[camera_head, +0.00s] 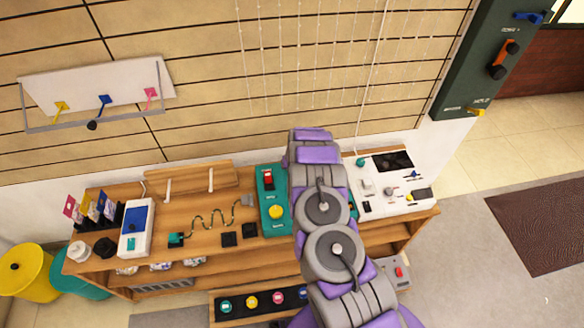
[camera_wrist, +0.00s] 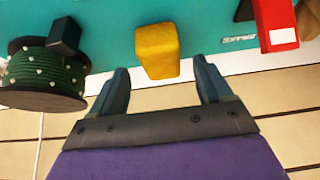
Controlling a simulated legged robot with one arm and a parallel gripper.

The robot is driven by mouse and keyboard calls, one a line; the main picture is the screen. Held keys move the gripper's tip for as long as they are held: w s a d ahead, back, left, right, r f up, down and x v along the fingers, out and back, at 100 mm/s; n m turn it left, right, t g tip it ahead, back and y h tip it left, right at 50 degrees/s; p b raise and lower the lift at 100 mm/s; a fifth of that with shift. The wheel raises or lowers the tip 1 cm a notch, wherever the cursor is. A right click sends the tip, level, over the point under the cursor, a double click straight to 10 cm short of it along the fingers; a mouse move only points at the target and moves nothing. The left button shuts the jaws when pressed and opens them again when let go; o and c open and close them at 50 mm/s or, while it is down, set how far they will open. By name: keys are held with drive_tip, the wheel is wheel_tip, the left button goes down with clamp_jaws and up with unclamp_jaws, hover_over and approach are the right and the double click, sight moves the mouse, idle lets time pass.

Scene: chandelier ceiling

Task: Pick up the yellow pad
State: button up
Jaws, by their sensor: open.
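In the wrist view a yellow pad (camera_wrist: 157,48), a small rounded block, stands out from a teal board (camera_wrist: 110,38). My gripper (camera_wrist: 161,66) is open. Its two dark fingers show on either side of the pad's lower end in the picture, with a gap on each side. Nothing is held. How far the fingertips are from the pad in depth is hard to tell. In the head view my arm rises over the wooden bench, and my gripper's fingers cannot be made out. A yellow round piece (camera_head: 275,212) shows on a teal box (camera_head: 281,228) left of my arm; I cannot tell whether it is this pad.
In the wrist view, a green spool (camera_wrist: 45,75) with a dark block sits left of the pad, and a red switch (camera_wrist: 275,22) sits right. The slatted wall (camera_wrist: 285,130) lies behind my gripper. In the head view, a white panel (camera_head: 375,205) stands right of my arm.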

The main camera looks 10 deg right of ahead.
drive_tip(key=shift+x, duration=1.9)
drive_tip(key=shift+a, duration=0.15)
drive_tip(key=c, duration=1.1)
drive_tip(key=shift+r, duration=0.15)
